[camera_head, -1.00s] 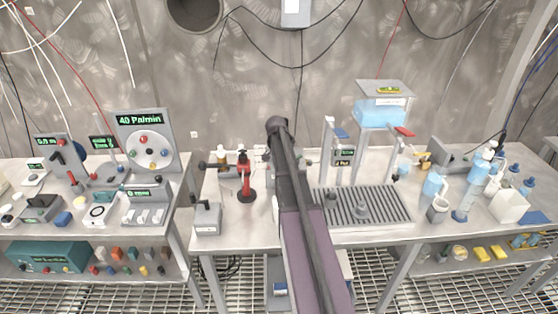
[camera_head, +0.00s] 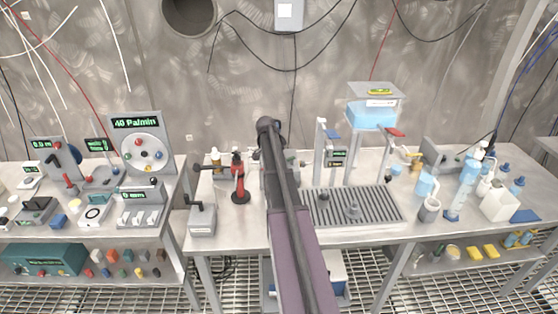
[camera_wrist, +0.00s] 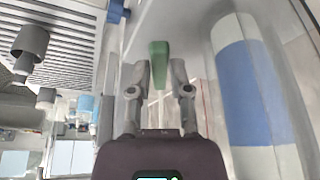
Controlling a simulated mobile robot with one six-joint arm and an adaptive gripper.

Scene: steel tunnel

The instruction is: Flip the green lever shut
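In the wrist view, the green lever (camera_wrist: 159,62) is a tapered green handle standing in the middle of the picture. My gripper (camera_wrist: 161,68) has its two dark grey fingers spread, one on each side of the lever. Gaps show between the fingers and the lever, so it does not look clamped. In the head view my own arm covers the middle of the bench and hides both the lever and my gripper.
In the wrist view a white and blue cylinder (camera_wrist: 245,95) stands close on the right. The head view shows a red stand (camera_head: 240,185) left of my arm and a grey slotted tray (camera_head: 375,207) and a blue tank (camera_head: 371,115) to its right.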

